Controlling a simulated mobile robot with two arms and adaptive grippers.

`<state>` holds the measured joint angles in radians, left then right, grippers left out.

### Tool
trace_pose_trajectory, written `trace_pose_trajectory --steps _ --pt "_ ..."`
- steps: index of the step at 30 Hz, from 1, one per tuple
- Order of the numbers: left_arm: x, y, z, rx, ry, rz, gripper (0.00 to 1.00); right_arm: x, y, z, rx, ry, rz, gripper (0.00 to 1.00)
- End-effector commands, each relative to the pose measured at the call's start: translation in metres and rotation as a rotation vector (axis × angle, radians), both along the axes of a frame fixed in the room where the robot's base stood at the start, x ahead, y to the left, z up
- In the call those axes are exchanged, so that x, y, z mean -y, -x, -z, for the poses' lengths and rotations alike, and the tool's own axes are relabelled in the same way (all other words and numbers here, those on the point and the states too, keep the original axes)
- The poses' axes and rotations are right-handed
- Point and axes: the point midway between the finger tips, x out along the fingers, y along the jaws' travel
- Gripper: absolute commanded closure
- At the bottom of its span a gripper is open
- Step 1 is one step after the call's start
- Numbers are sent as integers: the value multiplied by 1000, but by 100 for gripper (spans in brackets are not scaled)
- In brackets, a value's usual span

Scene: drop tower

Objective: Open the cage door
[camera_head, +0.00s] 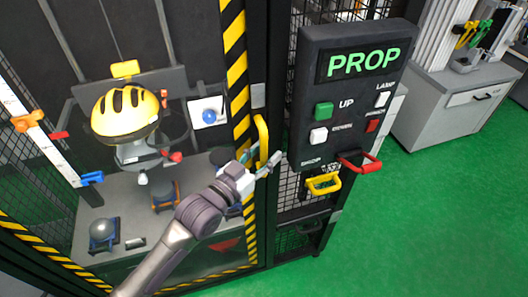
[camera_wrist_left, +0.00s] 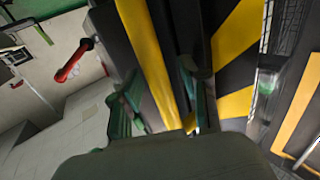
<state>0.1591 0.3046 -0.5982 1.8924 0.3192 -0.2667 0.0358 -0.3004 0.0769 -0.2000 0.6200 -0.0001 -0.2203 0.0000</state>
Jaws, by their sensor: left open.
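The cage door (camera_head: 236,60) has a black-and-yellow striped edge and looks shut. A yellow upright handle (camera_head: 262,140) sits on that edge; the striped edge also shows in the left wrist view (camera_wrist_left: 238,30). My left gripper (camera_head: 262,160) is open at the handle's lower part. In the left wrist view the yellow handle (camera_wrist_left: 148,60) runs between the two fingers of the gripper (camera_wrist_left: 160,95). I cannot tell whether either finger touches it. My right gripper is not in view.
A dark control panel (camera_head: 350,85) reading PROP, with buttons, stands right of the door. Below it are a red handle (camera_head: 360,163) and a yellow handle (camera_head: 323,184). Inside the cage are a yellow helmet (camera_head: 125,112) and a grey table. Green floor (camera_head: 440,210) lies open at right.

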Motion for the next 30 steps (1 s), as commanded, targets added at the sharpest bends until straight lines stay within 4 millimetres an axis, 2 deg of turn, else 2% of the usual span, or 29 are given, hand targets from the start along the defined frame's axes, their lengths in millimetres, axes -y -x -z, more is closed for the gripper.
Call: trace_pose_trajectory --steps 6,15,30 --pt "0 0 0 0 0 0 55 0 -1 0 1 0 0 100" --pt "0 0 0 0 0 0 100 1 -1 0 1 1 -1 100" --pt "0 5 1 -2 -1 7 100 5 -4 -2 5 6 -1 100"
